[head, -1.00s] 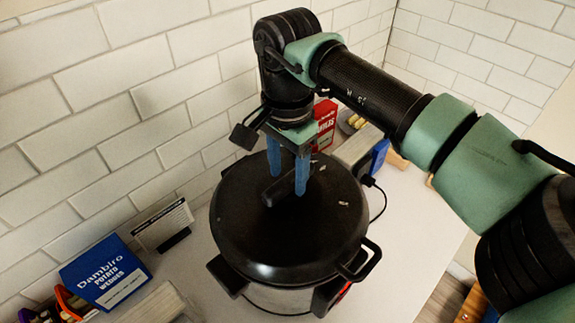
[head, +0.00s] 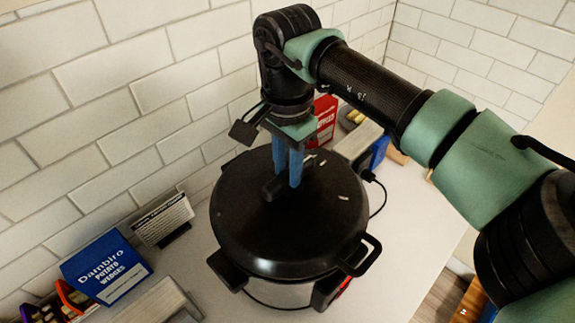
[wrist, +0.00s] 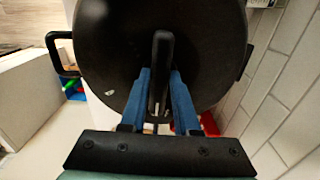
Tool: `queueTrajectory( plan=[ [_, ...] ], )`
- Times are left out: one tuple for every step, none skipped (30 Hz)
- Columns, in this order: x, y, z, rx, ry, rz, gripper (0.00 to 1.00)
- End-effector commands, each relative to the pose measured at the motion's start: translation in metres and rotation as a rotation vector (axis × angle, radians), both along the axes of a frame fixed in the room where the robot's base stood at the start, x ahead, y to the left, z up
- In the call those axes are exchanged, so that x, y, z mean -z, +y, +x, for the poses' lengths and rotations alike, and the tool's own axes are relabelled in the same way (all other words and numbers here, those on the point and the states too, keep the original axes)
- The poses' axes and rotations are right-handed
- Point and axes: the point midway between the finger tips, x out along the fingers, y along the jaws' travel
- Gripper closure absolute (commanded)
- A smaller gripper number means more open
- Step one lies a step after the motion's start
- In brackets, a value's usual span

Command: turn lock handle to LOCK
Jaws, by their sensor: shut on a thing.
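A large black-lidded pot (head: 270,235) stands on the white counter, with a dark bar-shaped lock handle (head: 274,189) on top of its lid. In the wrist view the lock handle (wrist: 162,60) runs up the picture, between the two blue fingers. My gripper (head: 290,185) points straight down over the lid, with its blue fingers on either side of the handle. In the wrist view my gripper (wrist: 162,85) is shut on the handle. Small light marks (head: 343,197) show on the lid; I cannot read them. The fingers partly hide the handle in the head view.
A blue potato wedges box (head: 105,268) and a small sign card (head: 163,218) stand left of the pot. A red box (head: 324,120) is behind it. Tiled walls are close behind. The counter (head: 425,215) is clear at the right. A cord lies beside the pot.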

Motion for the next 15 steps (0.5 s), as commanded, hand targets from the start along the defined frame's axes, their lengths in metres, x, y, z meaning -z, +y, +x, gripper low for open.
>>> queueTrajectory(
  plan=[
    [0.0001, -0.0001, 0.0003, 0.011, -0.001, -0.001, 1.0],
    [0.0002, -0.0001, 0.0004, 0.021, -0.001, 0.0, 1.0],
    [0.0003, -0.0001, 0.0006, 0.034, -0.001, 0.0, 1.0],
    [0.0004, -0.0001, 0.0007, 0.047, -0.001, 0.0, 1.0],
    [0.0006, -0.0002, 0.0008, 0.062, -0.002, -0.001, 1.0],
    [0.0009, -0.0002, 0.0011, 0.083, -0.002, -0.001, 1.0],
    [0.0011, -0.0002, 0.0013, 0.101, -0.002, -0.001, 1.0],
    [0.0013, -0.0001, 0.0015, 0.122, -0.003, 0.0, 1.0],
    [0.0013, 0.0001, 0.0016, 0.15, -0.003, 0.0, 1.0],
    [0.0013, 0.0, 0.0018, 0.173, -0.003, 0.0, 1.0],
    [0.0013, 0.0001, 0.002, 0.198, -0.004, -0.001, 1.0],
    [0.0016, 0.0002, 0.0022, 0.233, -0.004, -0.001, 1.0],
    [0.0017, 0.0003, 0.0022, 0.26, -0.003, 0.0, 1.0],
    [0.0016, 0.0004, 0.0023, 0.288, -0.003, 0.0, 1.0],
    [0.0015, 0.0005, 0.0025, 0.326, -0.004, -0.001, 1.0]
  ],
)
